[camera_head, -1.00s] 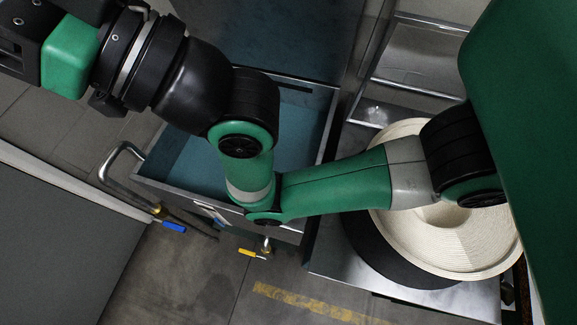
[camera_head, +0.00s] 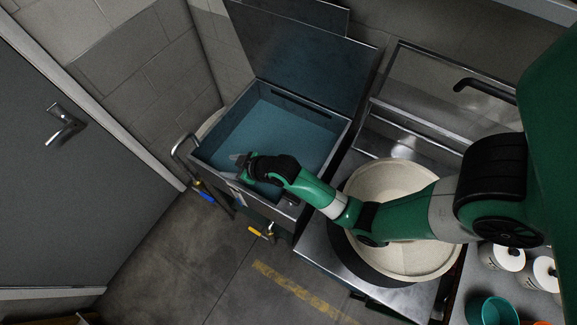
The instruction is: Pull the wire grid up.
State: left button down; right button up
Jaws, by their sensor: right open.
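A metal basin (camera_head: 208,170) with a blue interior and a raised lid (camera_head: 305,55) stands left of centre. I cannot make out a wire grid in it. A bent metal bar handle (camera_head: 180,143) sticks out at the basin's left corner. My right arm comes in from the right, and my right gripper (camera_head: 240,162) is over the basin's front-left part. It is small and dark here, open, with nothing seen in it. I cannot tell whether it touches anything. My left gripper is not in view.
White spools (camera_head: 502,257) and a teal bowl (camera_head: 492,310) are at the lower right. A grey door (camera_head: 60,190) is at the left. The floor in front is open.

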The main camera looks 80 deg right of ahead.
jog(key=s+f+m+g+p, duration=0.1)
jog(key=s+f+g+p, duration=0.15)
jog(key=s, duration=0.45)
jog(key=s+f+g+p, duration=0.1)
jog(key=s+g+p, duration=0.1)
jog(key=s+p, duration=0.35)
pick_arm(q)
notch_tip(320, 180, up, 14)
jog(key=p, duration=0.2)
pick_arm(e)
jog(key=m+g, duration=0.1)
jog(key=g, duration=0.1)
send_near(288, 199)
jog(key=shift+s+d+f+y, duration=0.2)
jog(key=shift+d+f, duration=0.25)
jog(key=shift+s+d+f+y, duration=0.2)
jog(key=shift+d+f, duration=0.2)
jog(key=shift+f, duration=0.05)
jog(key=shift+f+b, duration=0.4)
jog(key=shift+b, duration=0.1)
jog(key=b+x, duration=0.1)
jog(key=x, duration=0.2)
jog(key=b+x, duration=0.2)
jog(key=x, duration=0.2)
jog(key=b+x, duration=0.2)
jog(key=x, duration=0.2)
jog(key=shift+w, duration=0.35)
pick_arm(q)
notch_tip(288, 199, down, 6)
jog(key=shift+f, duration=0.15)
